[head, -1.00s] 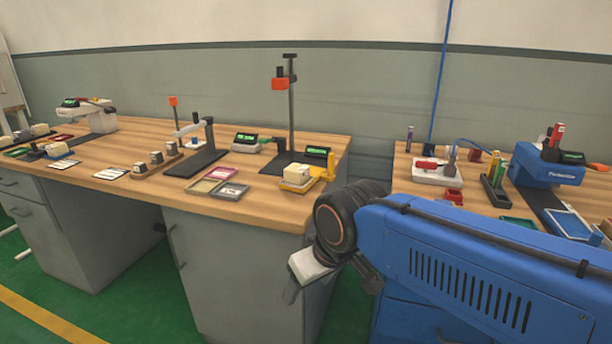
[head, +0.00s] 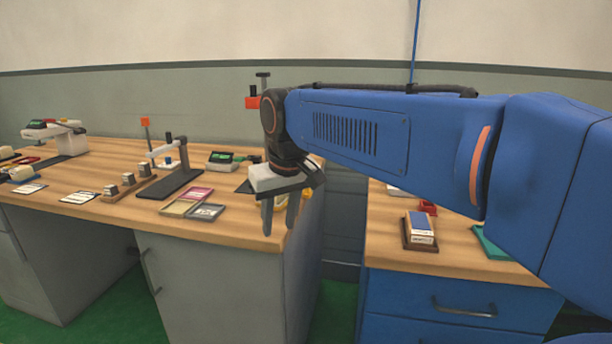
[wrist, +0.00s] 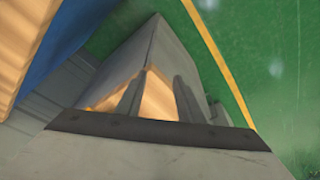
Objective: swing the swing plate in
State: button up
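My gripper (head: 280,218) hangs fingers-down in front of the right end of the wooden bench (head: 95,205). Its two fingers are apart with nothing visible between them. In the wrist view the fingers (wrist: 160,92) stand apart over a grey cabinet and wooden top. I cannot tell for certain which part is the swing plate. A small stand with a pale arm (head: 166,150) on a dark base (head: 176,181) is left of my gripper. A tall post with an orange-red block (head: 252,102) is mostly hidden behind my arm.
Small coloured trays (head: 205,212) lie near the bench's front edge. Small blocks in a wooden holder (head: 129,183) are further left. A gap separates this bench from the blue-drawered bench (head: 395,262) at right, which bears a blue-topped block (head: 420,228).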

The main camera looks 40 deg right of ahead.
jog(key=w+d+r+m+g, duration=0.2)
jog(key=w+d+r, duration=0.65)
jog(key=d, duration=0.25)
jog(key=w+d+r+m+g, duration=0.1)
jog(key=w+d+r+m, duration=0.1)
jog(key=w+d+r, duration=0.75)
send_over(307, 193)
jog(key=shift+y, duration=0.3)
jog(key=f, duration=1.9)
jog(key=shift+w+d, duration=0.3)
jog(key=shift+w, duration=0.1)
jog(key=shift+c, duration=0.7)
jog(key=shift+r, duration=0.1)
grip_shut()
